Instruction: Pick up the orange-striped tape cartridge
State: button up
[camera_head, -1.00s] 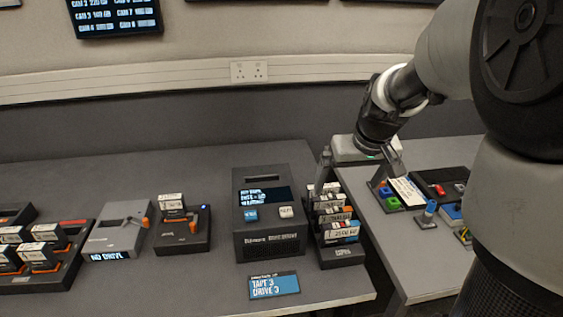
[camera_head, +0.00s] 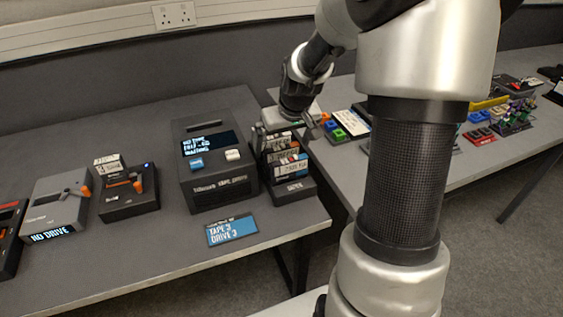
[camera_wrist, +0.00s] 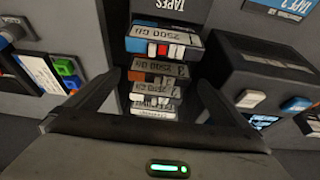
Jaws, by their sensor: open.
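The orange-striped tape cartridge (camera_wrist: 138,76) stands in the tape rack, second from the front, just behind a blue-striped cartridge (camera_wrist: 150,43). Its white label faces up, and part of it shows between my fingers in the wrist view. My gripper (camera_wrist: 157,97) is open and empty, with one finger on either side of the row of cartridges. In the head view, my gripper (camera_head: 270,130) is over the back part of the rack (camera_head: 292,190). I cannot tell whether the fingers touch any cartridge.
The tape drive box (camera_head: 215,165) stands close to the left of the rack, with a blue sign (camera_head: 232,230) in front. Further left are a black unit (camera_head: 128,195) and a grey drive (camera_head: 58,208). Another table with coloured blocks (camera_head: 350,125) lies to the right.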

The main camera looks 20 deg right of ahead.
jog(key=x, duration=0.3)
jog(key=b+x, duration=0.1)
jog(key=shift+s+f, duration=0.25)
jog(key=shift+f, duration=0.15)
jog(key=shift+r, duration=0.15)
jog(key=c, duration=1.3)
